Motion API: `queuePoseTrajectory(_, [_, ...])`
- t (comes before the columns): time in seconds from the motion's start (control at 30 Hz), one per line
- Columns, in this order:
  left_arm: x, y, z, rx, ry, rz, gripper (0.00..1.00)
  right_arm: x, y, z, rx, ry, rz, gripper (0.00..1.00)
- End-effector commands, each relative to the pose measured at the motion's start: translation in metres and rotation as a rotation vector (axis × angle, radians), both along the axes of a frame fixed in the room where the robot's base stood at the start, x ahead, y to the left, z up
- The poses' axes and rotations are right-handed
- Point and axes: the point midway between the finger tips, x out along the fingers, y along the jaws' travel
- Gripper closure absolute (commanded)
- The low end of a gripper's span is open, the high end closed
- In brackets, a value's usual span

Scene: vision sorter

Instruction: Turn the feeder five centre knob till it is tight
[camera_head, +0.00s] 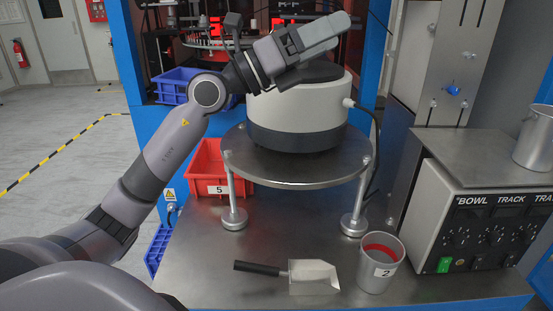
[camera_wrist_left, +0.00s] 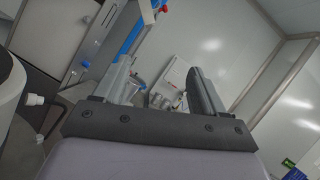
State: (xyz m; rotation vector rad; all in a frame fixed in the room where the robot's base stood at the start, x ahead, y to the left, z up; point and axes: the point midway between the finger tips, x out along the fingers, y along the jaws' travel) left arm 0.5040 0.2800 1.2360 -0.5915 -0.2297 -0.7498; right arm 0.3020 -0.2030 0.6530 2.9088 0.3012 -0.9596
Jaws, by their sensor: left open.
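The bowl feeder (camera_head: 296,115) is a round cream drum with a dark top and dark base on a raised steel disc. Its dark top shows partly under my left arm, and I cannot make out a centre knob there. My left gripper (camera_head: 335,28) is above the feeder's top, pointing up and to the right. In the left wrist view my left gripper (camera_wrist_left: 162,85) has its two fingers wide apart with nothing between them. Part of a pale rounded housing shows at that view's left edge. My right gripper is not in view.
A red bin marked 5 (camera_head: 207,160) stands left of the steel disc (camera_head: 295,178). A control box (camera_head: 480,200) with several dials and a metal pot (camera_head: 536,140) stand right. Blue frame posts flank the feeder.

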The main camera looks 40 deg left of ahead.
Motion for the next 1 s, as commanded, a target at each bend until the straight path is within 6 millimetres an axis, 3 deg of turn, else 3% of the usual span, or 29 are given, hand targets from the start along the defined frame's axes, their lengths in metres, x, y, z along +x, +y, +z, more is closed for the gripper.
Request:
queuePoseTrajectory(0.27, [-0.011,-0.010,-0.020,-0.323,0.026,-0.115,0.29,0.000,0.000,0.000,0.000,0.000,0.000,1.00])
queuePoseTrajectory(0.57, [-0.016,0.003,-0.050,-0.699,0.096,-0.149,0.29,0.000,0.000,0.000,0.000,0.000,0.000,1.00])
queuePoseTrajectory(1.0, [-0.017,0.036,-0.126,-1.214,0.271,-0.047,0.29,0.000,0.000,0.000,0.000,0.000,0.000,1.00])
